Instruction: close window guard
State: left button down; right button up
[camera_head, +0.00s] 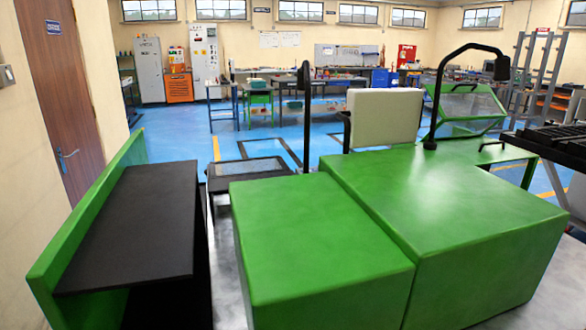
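A green-framed guard with a clear window panel (466,106) shows at the back right, beyond the large green machine housing (450,215). Its panel looks slanted, and I cannot tell how far open it stands. The machine's black curved lamp arm (437,95) rises in front of its left edge and hides a little of it. Neither of my grippers is in view.
A second green housing block (310,240) stands front centre. A black-topped green bench (130,225) is at the left. A beige monitor-like panel (384,118) and a thin black post (306,115) rise behind the blocks. Blue floor (185,135) is open farther back.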

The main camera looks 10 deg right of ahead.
aim_at(459, 89)
jog(key=l+u, duration=0.4)
jog(key=l, duration=3)
jog(key=l+z, duration=0.1)
jog(key=l, duration=1.75)
jog(key=k+j+z, duration=0.1)
jog(key=z, duration=0.35)
jog(key=k+z, duration=0.1)
jog(key=z, duration=0.35)
jog(key=k+z, duration=0.15)
jog(key=z, duration=0.3)
